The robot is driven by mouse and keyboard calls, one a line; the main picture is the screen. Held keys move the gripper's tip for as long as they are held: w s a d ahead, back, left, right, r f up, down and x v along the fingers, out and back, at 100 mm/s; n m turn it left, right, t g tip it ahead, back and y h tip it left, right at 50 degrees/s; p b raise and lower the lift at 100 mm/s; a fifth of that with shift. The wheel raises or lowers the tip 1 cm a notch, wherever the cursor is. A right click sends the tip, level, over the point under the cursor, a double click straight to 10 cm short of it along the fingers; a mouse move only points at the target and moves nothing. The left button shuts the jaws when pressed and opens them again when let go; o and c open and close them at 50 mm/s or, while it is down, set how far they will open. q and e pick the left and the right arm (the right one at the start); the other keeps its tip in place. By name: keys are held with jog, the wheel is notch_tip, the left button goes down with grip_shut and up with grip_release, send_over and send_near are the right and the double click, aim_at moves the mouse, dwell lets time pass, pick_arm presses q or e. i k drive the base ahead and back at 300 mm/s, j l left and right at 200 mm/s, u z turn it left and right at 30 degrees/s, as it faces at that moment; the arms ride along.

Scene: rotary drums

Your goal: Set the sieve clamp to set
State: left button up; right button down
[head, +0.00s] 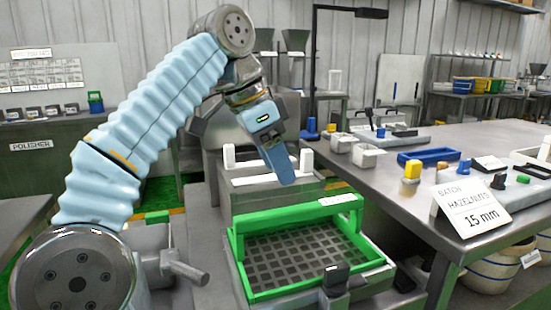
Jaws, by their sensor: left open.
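The sieve (305,257) is a grey perforated sheet in a bright green frame (250,222), seated in a grey metal housing below the middle of the head view. A dark upright block (336,277) at the frame's front edge looks like the sieve clamp's handle; its setting cannot be read. My left gripper (284,176) hangs above the back of the green frame, pointing down, apart from the sieve and the dark block. It is open, with nothing seen between its fingers; one blue finger shows clearly. My right gripper is not in view.
A grey workbench (400,175) fills the right, with a sign reading "15 mm" (472,208), a blue tray (428,156) and small blocks. White posts (229,157) stand behind the sieve. A grey lever (185,268) juts out left of it. The air above the sieve is clear.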

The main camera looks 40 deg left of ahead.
aim_at(336, 281)
jog(key=k+l, duration=0.45)
jog(key=l, duration=0.25)
jog(key=k+l, duration=0.25)
jog(key=l, duration=0.15)
